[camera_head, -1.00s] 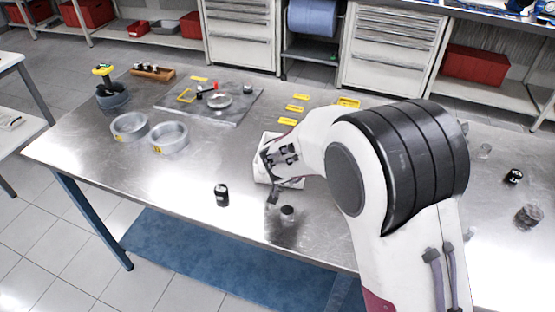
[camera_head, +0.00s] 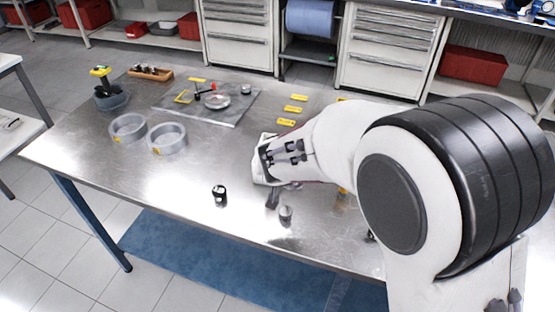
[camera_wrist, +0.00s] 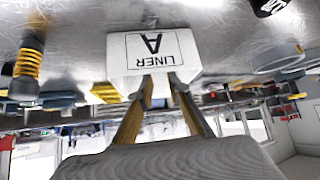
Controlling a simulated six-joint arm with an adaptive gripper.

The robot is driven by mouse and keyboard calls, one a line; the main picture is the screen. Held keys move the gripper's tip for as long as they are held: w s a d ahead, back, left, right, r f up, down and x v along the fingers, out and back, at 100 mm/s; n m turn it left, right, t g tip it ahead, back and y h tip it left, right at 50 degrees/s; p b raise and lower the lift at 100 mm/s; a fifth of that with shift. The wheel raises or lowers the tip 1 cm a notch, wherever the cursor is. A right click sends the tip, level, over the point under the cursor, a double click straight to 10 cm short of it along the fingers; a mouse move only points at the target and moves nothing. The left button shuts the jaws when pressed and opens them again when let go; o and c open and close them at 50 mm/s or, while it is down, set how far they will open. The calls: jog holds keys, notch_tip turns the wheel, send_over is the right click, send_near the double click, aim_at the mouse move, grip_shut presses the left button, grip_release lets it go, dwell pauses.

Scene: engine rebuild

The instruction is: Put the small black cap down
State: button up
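That box shows partly behind my gripper in the head view (camera_head: 260,165). A black jar (camera_head: 220,195) with a white label stands upright to the left.
Two grey rings (camera_head: 167,138) lie to the left. A grey mat (camera_head: 245,107) with parts, yellow tags (camera_head: 286,122) and a wooden block (camera_head: 150,74) are farther back. My arm hides the table's right side. The front left of the table is clear.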

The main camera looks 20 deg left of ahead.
jog(key=shift+v, duration=2.55)
jog(key=s+d+r+y, duration=0.3)
jog(key=s+d+r, duration=0.2)
jog(key=d+r, duration=0.8)
jog(key=s+d+f+m+g+h, duration=0.1)
jog(key=s+d+f+m+h, duration=0.1)
jog(key=s+d, duration=0.8)
jog(key=s+d+f+m+g+h, duration=0.1)
jog(key=s+d+h, duration=0.3)
jog(key=s+d, duration=0.7)
jog(key=d+f+m, duration=0.1)
jog(key=d, duration=0.2)
jog(key=shift+d+m+g+h, duration=0.25)
jog(key=shift+m+g+h, duration=0.05)
